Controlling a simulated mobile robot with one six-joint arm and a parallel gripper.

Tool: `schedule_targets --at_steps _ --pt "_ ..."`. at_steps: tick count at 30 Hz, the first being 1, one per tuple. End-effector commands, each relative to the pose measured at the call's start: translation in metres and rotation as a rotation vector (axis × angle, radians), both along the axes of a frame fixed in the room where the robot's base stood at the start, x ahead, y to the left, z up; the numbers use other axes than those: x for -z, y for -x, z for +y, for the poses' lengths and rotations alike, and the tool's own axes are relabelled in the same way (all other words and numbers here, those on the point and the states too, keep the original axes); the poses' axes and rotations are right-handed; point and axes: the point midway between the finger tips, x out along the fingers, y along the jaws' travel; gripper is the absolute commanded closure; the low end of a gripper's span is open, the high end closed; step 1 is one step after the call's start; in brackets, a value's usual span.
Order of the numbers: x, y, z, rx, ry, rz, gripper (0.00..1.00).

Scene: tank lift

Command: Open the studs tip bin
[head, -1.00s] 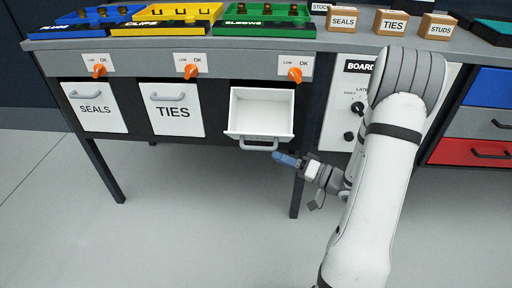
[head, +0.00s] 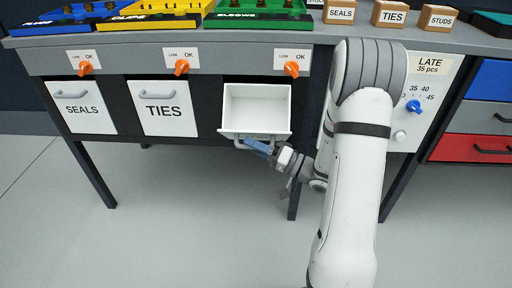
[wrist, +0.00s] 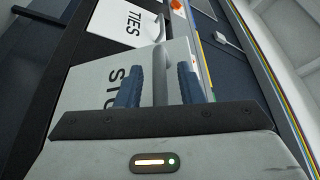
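The studs bin (head: 256,103) is the third white bin under the bench, tipped forward with its open top showing a bare inside. In the wrist view its front (wrist: 95,85) carries a partly hidden label starting with "ST". Its grey handle (head: 238,138) also shows in the wrist view (wrist: 160,68). My gripper (head: 257,146) is at this handle, below the bin's front edge. In the wrist view my gripper's blue fingers (wrist: 160,85) stand apart on either side of the handle, with gaps visible. Contact with the handle cannot be told.
The SEALS bin (head: 80,108) and TIES bin (head: 163,107) are shut to the left. Orange knobs (head: 182,67) sit above the bins. A panel reading LATE (head: 430,85) is to the right. The floor below is clear.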

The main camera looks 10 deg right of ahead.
Motion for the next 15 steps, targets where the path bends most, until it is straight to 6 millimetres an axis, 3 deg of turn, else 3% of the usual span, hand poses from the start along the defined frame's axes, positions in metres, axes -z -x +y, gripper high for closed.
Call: schedule_targets --at_steps 4,15 --pt "-0.0001 0.0 -0.0004 0.002 0.001 0.0 0.66" --pt "0.0 0.0001 -0.0011 0.002 0.001 0.0 0.97"
